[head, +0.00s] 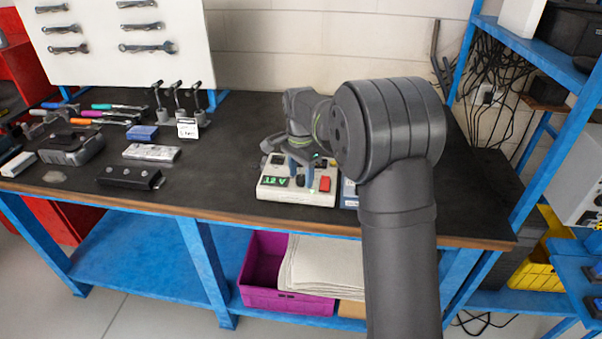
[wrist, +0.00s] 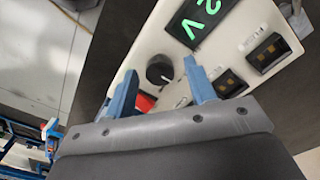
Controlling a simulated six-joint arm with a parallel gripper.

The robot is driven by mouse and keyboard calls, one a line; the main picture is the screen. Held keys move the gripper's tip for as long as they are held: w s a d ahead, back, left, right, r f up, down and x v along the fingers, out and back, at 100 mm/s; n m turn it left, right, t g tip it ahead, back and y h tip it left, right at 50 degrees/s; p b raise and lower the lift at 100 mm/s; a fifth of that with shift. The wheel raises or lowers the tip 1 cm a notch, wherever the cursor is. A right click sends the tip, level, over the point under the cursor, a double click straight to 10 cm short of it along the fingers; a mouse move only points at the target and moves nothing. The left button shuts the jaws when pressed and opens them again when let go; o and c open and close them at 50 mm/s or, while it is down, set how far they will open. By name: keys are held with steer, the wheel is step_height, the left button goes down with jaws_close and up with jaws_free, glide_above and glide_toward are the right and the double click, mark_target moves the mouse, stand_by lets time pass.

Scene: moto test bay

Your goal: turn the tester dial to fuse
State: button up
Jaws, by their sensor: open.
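The tester (head: 268,194) is a white box on the bench with a green-lit display (head: 276,181) that seems to read 12 V, and a red part (head: 325,184). In the wrist view the tester (wrist: 150,45) lies slanted. Its round black dial (wrist: 159,69) has a pale pointer mark towards the lower right; the position labels cannot be read. My gripper (wrist: 160,66) is open, its two blue fingers on either side of the dial in the picture, with gaps visible. In the head view my gripper (head: 301,176) points down over the tester and hides the dial.
A blue item (head: 349,192) stands right of the tester, partly behind my arm. A black box (head: 129,178) and tools lie at left; bench between is clear.

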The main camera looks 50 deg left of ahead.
steer(key=c, duration=1)
steer(key=shift+o, duration=0.2)
steer(key=shift+n, duration=0.4)
steer(key=n, duration=0.4)
steer(key=shift+n, duration=2.5)
steer(key=o, duration=1)
steer(key=shift+c, duration=0.2)
